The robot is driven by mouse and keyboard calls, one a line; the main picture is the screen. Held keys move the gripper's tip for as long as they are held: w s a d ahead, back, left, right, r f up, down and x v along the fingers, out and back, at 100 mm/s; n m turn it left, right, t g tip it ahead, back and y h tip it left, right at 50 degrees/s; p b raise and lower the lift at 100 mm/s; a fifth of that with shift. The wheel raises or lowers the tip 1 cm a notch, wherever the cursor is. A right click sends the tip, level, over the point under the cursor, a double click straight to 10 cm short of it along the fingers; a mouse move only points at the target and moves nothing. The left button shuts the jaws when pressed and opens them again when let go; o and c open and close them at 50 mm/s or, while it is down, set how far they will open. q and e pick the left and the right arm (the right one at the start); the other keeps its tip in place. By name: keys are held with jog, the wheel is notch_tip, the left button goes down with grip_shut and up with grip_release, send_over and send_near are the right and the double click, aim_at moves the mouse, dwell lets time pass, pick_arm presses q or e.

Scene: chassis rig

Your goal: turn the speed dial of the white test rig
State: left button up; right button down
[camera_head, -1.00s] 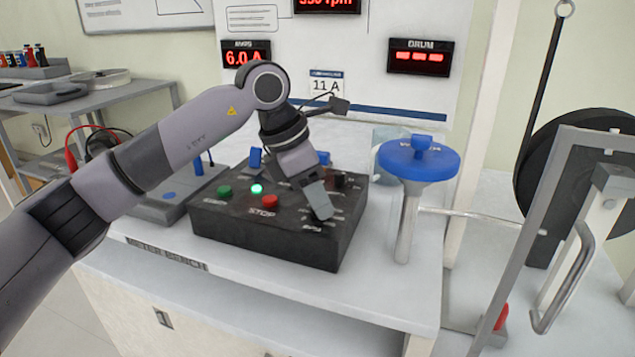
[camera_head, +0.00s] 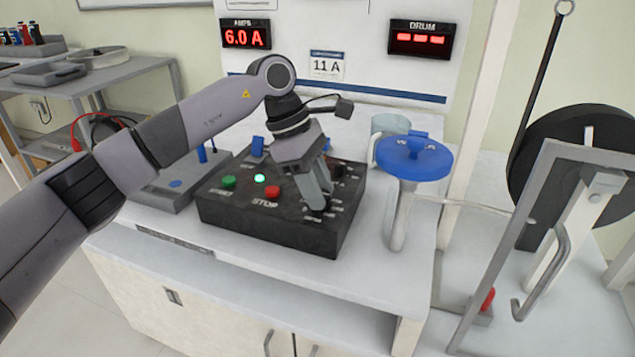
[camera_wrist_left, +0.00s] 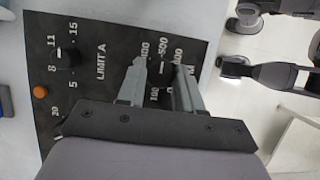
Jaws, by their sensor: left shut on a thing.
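The white test rig (camera_head: 300,97) carries a black control box (camera_head: 270,233) on its bench. My left gripper (camera_head: 320,207) reaches down onto the box's right front part, with its fingers shut around the speed dial, which they mostly hide in the head view. In the left wrist view, the fingers of my left gripper (camera_wrist_left: 162,68) stand either side of the dark speed dial (camera_wrist_left: 166,97), among printed numbers such as 500. My right gripper cannot be identified in either view.
Green (camera_head: 228,182) and red (camera_head: 272,191) buttons sit left of the gripper, with a lit green lamp (camera_head: 260,178). A LIMIT A knob (camera_wrist_left: 70,55) shares the panel. A blue handwheel (camera_head: 413,160) stands close right. The AMPS display (camera_head: 246,35) reads 6.0 A.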

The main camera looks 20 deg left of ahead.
dwell(0.3)
pick_arm(q)
jog(key=o, duration=1)
jog(key=v, duration=0.7)
jog(key=shift+p, duration=0.4)
